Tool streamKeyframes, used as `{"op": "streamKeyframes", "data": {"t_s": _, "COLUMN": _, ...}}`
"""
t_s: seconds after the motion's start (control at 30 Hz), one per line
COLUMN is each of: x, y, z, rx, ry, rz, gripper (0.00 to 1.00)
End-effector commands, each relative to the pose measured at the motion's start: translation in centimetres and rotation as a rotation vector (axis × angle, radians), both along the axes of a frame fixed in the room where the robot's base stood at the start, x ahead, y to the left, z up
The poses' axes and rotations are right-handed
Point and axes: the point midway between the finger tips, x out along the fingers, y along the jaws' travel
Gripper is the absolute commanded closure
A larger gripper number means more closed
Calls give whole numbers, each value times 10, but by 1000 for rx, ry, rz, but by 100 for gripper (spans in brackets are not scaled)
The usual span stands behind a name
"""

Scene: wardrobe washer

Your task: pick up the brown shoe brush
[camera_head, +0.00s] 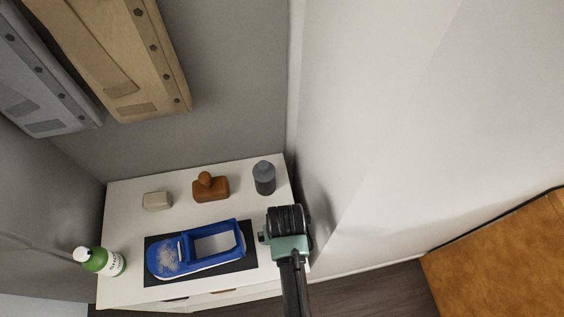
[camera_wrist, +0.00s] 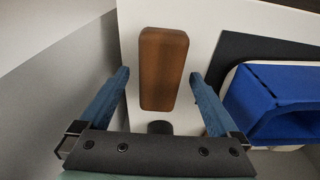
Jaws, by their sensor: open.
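In the wrist view, a long brown block (camera_wrist: 163,62), which I take to be the brush, shows between my gripper's (camera_wrist: 160,75) two blue fingers. The fingers are open, with a gap on each side of the block. How far below the fingertips it lies is hard to tell. In the head view my arm's end is at the cabinet's right front, and its fingers cannot be made out.
A beige block (camera_head: 157,201) stands left of the brush, a grey bottle (camera_head: 264,178) right. A green-and-white bottle (camera_head: 103,262) is at the left edge. Walls stand behind and to the right.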

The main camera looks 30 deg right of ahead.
Motion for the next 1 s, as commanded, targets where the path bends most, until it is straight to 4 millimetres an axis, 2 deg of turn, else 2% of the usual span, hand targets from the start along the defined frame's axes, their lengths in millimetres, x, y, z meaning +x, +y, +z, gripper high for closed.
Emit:
{"op": "streamKeyframes", "data": {"t_s": 0.3, "x": 1, "y": 0, "z": -5, "rx": 0, "ry": -1, "rz": -1, "gripper": 3}}
{"op": "streamKeyframes", "data": {"t_s": 0.83, "x": 1, "y": 0, "z": -5, "rx": 0, "ry": -1, "rz": -1, "gripper": 97}}
{"op": "streamKeyframes", "data": {"t_s": 1.0, "x": 1, "y": 0, "z": -4, "rx": 0, "ry": -1, "rz": -1, "gripper": 97}}
